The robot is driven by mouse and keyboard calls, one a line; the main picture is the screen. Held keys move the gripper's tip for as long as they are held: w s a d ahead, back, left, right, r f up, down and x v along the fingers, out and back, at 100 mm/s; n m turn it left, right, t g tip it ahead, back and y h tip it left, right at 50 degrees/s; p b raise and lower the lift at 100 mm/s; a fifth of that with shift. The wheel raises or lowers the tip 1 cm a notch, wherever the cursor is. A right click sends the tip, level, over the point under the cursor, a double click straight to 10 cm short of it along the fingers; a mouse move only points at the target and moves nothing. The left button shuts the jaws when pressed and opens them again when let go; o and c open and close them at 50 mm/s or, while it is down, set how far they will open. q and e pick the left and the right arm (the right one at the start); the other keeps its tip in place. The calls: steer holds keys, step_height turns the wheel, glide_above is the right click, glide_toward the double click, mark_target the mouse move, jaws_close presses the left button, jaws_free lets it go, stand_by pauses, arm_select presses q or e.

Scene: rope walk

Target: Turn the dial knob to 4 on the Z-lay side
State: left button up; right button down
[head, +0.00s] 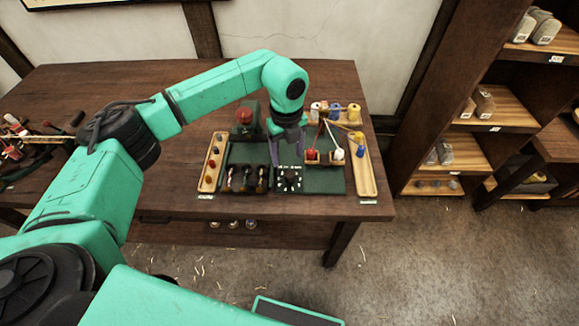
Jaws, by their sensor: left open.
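The dial knob (291,178) is a small dark knob on a black plate with white marks, at the front middle of the green board (324,179) on the table. The marks are too small to read, so I cannot tell where the knob points or which side is Z-lay. My left gripper (288,156) comes down from above, just behind the dial. Its fingers are apart and nothing shows between them. It looks clear of the knob, but the exact gap is hard to judge. My right gripper is not in view.
Several dark levers (247,178) stand left of the dial. A red-topped green device (243,117) is behind. A wooden tray (210,178) lies left.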

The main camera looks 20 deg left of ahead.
arm_select(q)
glide_above(289, 174)
step_height(289, 174, down, 5)
steer(key=shift+s+f+p, duration=0.1)
steer(key=shift+s+p, duration=0.05)
steer(key=shift+p, duration=0.3)
steer(key=f, duration=0.3)
steer(key=shift+w+f, duration=0.25)
steer(key=shift+w, duration=0.1)
steer(key=shift+f, duration=0.3)
steer(key=shift+s, duration=0.2)
steer(key=c, duration=0.5)
steer(key=shift+w+f, duration=0.1)
jaws_close()
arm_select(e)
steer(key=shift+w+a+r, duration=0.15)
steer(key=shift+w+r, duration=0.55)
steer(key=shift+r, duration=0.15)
